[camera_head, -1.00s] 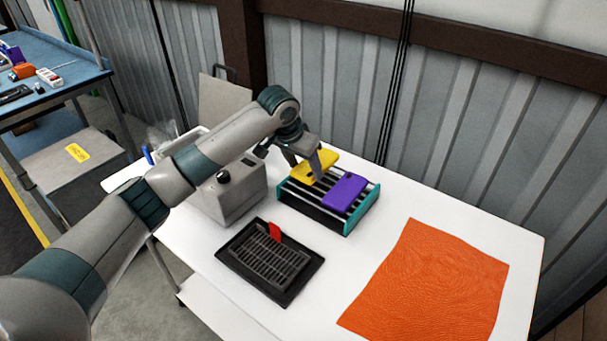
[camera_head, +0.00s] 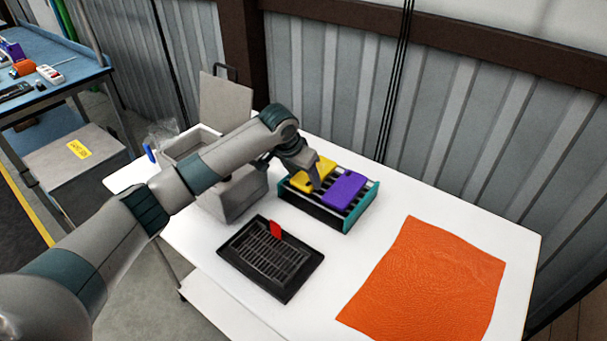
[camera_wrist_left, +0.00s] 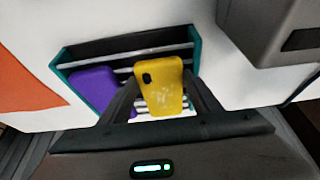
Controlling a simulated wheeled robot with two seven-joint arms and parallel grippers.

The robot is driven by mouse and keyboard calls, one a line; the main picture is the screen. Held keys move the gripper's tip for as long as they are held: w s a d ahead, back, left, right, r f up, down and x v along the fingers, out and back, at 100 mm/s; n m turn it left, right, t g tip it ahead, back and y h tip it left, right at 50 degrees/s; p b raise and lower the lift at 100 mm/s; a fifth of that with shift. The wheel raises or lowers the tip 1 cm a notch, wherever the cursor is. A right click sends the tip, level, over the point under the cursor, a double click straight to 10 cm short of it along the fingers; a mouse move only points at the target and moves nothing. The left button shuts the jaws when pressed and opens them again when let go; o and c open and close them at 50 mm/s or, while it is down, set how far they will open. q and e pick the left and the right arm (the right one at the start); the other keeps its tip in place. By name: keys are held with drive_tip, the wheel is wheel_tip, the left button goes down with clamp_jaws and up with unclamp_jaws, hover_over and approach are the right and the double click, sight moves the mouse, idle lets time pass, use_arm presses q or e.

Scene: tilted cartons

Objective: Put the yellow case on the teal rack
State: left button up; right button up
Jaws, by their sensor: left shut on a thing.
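The yellow case (camera_head: 318,176) is at the left part of the teal rack (camera_head: 362,209), low over its bars or touching them; I cannot tell which. My left gripper (camera_head: 314,184) is shut on the yellow case. In the left wrist view the yellow case (camera_wrist_left: 161,86) sits between the two fingers of my left gripper (camera_wrist_left: 160,100), and the teal rack (camera_wrist_left: 196,50) lies behind it. A purple case (camera_head: 344,190) lies on the right part of the rack and also shows in the left wrist view (camera_wrist_left: 92,86). My right gripper is in neither view.
A black tray with a grate (camera_head: 283,275) and a red piece (camera_head: 276,230) stands in front of the rack. A grey box (camera_head: 236,199) is to the left. An orange cloth (camera_head: 430,285) lies at the right. White table is bare between cloth and rack.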

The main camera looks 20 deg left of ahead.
use_arm(q)
drive_tip(key=o, duration=1)
drive_tip(key=shift+f, duration=0.1)
drive_tip(key=shift+v, duration=0.8)
drive_tip(key=shift+b+v, duration=1.25)
drive_tip(key=shift+v, duration=4.05)
drive_tip(key=shift+d, duration=0.1)
